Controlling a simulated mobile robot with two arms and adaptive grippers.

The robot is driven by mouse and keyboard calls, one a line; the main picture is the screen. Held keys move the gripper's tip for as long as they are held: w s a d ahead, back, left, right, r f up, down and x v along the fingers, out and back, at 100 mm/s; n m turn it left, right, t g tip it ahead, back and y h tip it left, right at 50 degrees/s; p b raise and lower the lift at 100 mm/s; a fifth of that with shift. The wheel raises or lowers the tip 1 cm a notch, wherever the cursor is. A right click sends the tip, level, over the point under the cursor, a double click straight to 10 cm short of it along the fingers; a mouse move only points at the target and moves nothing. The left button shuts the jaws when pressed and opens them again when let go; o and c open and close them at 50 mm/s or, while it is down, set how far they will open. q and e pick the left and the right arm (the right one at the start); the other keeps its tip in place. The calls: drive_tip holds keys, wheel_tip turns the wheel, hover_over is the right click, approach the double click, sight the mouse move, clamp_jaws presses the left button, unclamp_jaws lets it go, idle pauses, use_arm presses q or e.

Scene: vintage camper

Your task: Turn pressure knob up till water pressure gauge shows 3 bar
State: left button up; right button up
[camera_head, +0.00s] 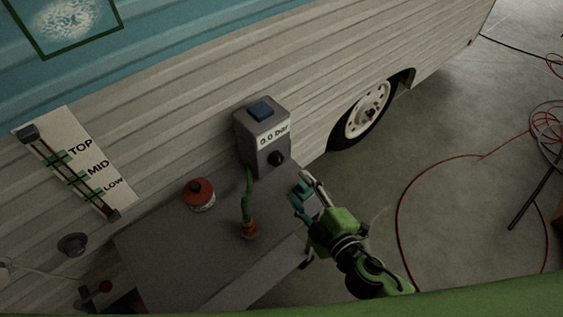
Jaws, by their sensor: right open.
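A grey pressure box (247,143) stands on the grey table against the camper's side. Its white gauge display (273,135) seems to read 0.0 bar, though the digits are small and dim. A round black pressure knob (275,158) sits below the display on the box's front. My left gripper is not in view.
A red-topped can (199,194) and a green plant-like thing in a small red-brown base (248,228) stand on the table (190,255). A TOP/MID/LOW level panel (88,163) is on the camper wall. A red hose (399,220) lies on the floor at right.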

sight(279, 162)
drive_tip(key=x, duration=1.1)
drive_tip(key=shift+f, duration=0.1)
drive_tip(key=c, duration=1.1)
